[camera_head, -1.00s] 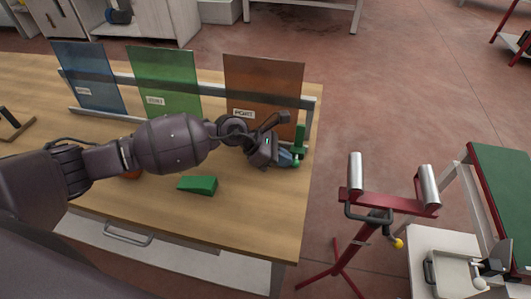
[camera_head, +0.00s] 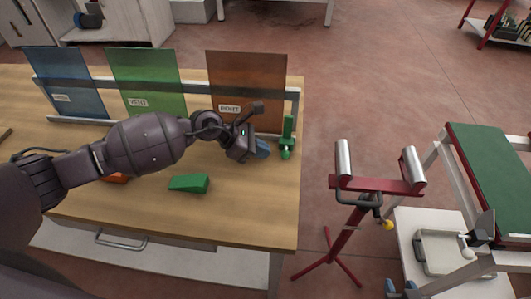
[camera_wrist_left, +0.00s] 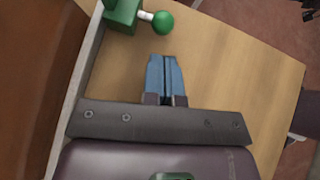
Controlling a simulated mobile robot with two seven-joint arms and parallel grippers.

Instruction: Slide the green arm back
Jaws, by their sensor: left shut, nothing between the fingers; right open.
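The green arm (camera_head: 287,135) stands upright at the right end of the panel rail on the wooden table, with a green knob at its lower front. In the left wrist view, its green block and round knob (camera_wrist_left: 163,22) show at the top. My left gripper (camera_head: 265,148) is just left of the green arm, apart from it. Its blue fingertips (camera_wrist_left: 164,60) are shut together and empty, pointing towards the knob with a gap of bare table.
Blue (camera_head: 65,85), green (camera_head: 147,82) and brown (camera_head: 243,90) panels stand along the rail (camera_head: 195,88) behind my left arm. A green wedge (camera_head: 188,183) lies on the table (camera_head: 230,215). A red roller stand (camera_head: 375,185) stands to the right on the floor.

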